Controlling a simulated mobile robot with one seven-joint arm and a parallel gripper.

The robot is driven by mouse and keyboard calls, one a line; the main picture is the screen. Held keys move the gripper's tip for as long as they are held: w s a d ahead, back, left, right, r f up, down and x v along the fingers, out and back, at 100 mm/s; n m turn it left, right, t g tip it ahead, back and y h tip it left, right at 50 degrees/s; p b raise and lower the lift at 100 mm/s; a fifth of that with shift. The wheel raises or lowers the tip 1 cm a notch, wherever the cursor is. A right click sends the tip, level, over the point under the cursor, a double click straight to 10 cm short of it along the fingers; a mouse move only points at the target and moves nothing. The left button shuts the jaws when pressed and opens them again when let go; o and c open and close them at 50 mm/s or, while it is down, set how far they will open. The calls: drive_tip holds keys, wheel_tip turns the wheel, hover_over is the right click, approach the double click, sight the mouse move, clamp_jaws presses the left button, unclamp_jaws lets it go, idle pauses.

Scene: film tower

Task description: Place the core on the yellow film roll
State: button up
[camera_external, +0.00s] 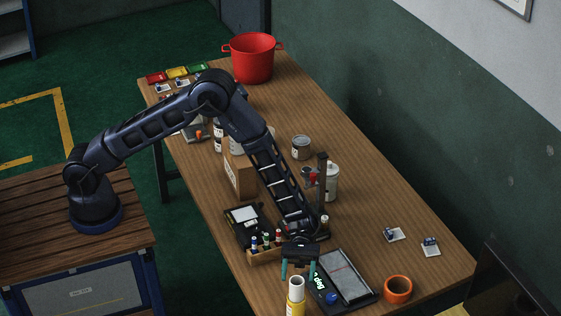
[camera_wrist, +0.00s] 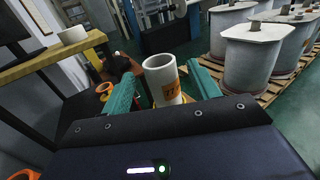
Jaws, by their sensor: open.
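A white hollow core (camera_external: 296,284) stands upright at the table's front edge, directly above the yellow film roll (camera_external: 295,308), which the frame's bottom edge cuts off. In the wrist view the core (camera_wrist: 163,84) has an orange label and an open top, and a little yellow (camera_wrist: 186,99) shows at its lower right. My gripper (camera_external: 298,274) is open, its teal fingers on either side of the core with gaps between. The gripper body hides the core's lower part in the wrist view, so I cannot tell how it meets the roll.
An orange ring (camera_external: 398,289) and a black scale-like device (camera_external: 345,277) lie to the right on the wooden table (camera_external: 430,262). A wooden rack of small bottles (camera_external: 265,252) stands behind left, with a cardboard box (camera_external: 238,173) farther back. A red pot (camera_external: 252,60) is at the far end.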

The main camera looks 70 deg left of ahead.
drive_tip(key=v, duration=0.8)
drive_tip(key=shift+w+a, duration=0.1)
drive_tip(key=shift+a, duration=0.05)
drive_tip(key=s+a+r+m+t+y, duration=0.2)
drive_tip(key=s+a+r+m+y, duration=0.25)
drive_tip(key=a+r, duration=0.65)
drive_tip(key=s+a+r+m+t+y, duration=0.25)
drive_tip(key=s+a+r, duration=0.25)
drive_tip(key=a+r, duration=0.6)
drive_tip(key=s+a+r+m+t+y, duration=0.1)
drive_tip(key=s+a+r+t+y, duration=0.1)
drive_tip(key=s+a, duration=0.5)
drive_tip(key=s+a+r+m+t+y, duration=0.2)
drive_tip(key=s+a, duration=0.4)
drive_tip(key=a, duration=0.6)
drive_tip(key=s+a+r+m+t+y, duration=0.2)
drive_tip(key=s+a+r+t+y, duration=0.1)
drive_tip(key=s+a, duration=0.4)
drive_tip(key=a+t+y, duration=0.1)
drive_tip(key=a+t, duration=0.1)
drive_tip(key=shift+s+a+r+y, duration=0.3)
drive_tip(key=shift+s+r, duration=0.05)
drive_tip(key=shift+r, duration=0.05)
